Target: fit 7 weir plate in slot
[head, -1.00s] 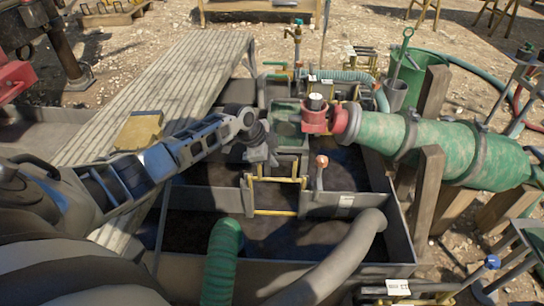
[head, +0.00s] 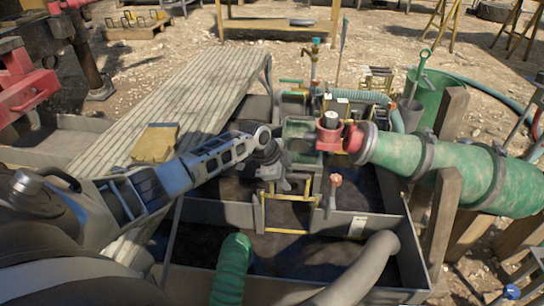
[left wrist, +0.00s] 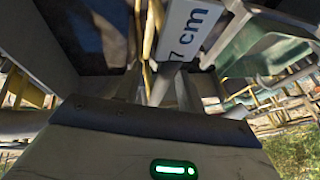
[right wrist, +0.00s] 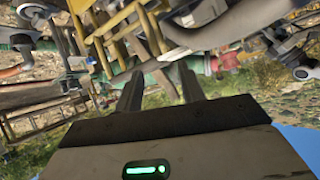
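A pale plate marked "7 cm" (left wrist: 187,32) shows close up in the left wrist view, directly ahead of my left fingers. I take it for the weir plate. My left gripper (left wrist: 160,82) seems shut on its near end, though the contact is partly hidden. In the head view my left gripper (head: 278,183) points down beside a yellow-railed slot frame (head: 288,231) in the tank's cross wall. The plate is hard to make out there, and I cannot tell how far it is in the slot. My right gripper (right wrist: 160,88) is open and empty in the right wrist view.
The tank (head: 235,213) has grey walls and dark mud inside. A green hose (head: 232,265) and a grey pipe (head: 360,270) cross the front. A large green pipe (head: 455,165) lies at right.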

